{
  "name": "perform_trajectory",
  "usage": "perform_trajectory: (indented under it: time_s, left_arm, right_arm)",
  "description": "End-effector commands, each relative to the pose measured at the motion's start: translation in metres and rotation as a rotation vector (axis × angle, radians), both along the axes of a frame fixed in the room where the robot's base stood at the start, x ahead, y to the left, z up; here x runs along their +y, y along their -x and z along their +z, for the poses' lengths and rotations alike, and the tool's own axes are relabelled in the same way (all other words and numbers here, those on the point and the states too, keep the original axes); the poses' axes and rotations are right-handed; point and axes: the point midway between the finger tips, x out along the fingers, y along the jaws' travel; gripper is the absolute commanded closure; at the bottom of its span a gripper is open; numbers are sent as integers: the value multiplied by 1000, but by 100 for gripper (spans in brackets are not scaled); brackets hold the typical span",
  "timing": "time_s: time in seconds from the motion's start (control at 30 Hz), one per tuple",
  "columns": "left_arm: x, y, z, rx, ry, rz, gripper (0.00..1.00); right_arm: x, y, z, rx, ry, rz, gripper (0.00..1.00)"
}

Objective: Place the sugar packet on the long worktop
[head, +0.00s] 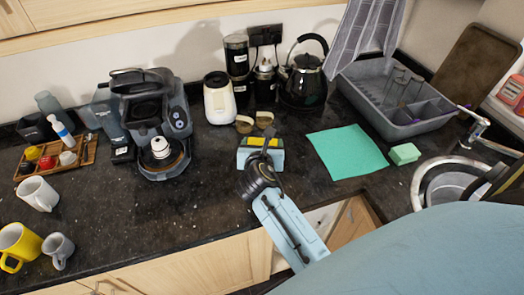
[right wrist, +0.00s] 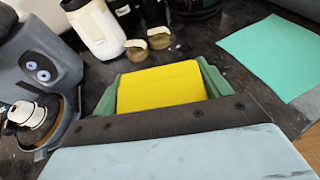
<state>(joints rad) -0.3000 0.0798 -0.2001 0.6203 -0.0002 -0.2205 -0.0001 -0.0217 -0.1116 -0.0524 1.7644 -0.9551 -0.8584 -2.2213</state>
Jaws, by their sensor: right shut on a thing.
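The sugar packet appears as a yellow block (right wrist: 160,87) in the right wrist view, and its yellow part (head: 256,142) shows small in the head view. My right gripper (head: 260,154) is shut on it, with a green finger on either side. The dark palm hides the packet's near end. My left gripper is not in view.
A coffee machine (head: 150,115) stands left of the gripper. A white jar (head: 219,98) and two small tan-lidded pots (head: 244,124) stand behind it. A green cloth (head: 346,152) and sponge (head: 404,153) lie to the right, before the grey dish rack (head: 395,98). Bare worktop lies left of the gripper.

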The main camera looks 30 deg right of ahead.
Motion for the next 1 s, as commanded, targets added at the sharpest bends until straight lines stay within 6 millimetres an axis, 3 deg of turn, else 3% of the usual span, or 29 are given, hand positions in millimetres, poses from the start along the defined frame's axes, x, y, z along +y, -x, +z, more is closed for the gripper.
perform_trajectory:
  time_s: [0.17, 0.53, 0.57, 0.73, 1.0]
  left_arm:
    - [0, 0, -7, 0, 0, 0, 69]
    - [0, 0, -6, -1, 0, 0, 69]
    - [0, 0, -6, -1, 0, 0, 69]
    - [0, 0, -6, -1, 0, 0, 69]
    - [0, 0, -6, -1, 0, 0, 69]
  right_arm:
    - [0, 0, -24, 0, 1, 0, 83]
    - [0, 0, -27, -1, 2, 0, 83]
    - [0, 0, -29, 2, 1, 0, 22]
    - [0, 0, -28, 2, 0, -1, 2]
    - [0, 0, -27, 2, 0, -1, 2]
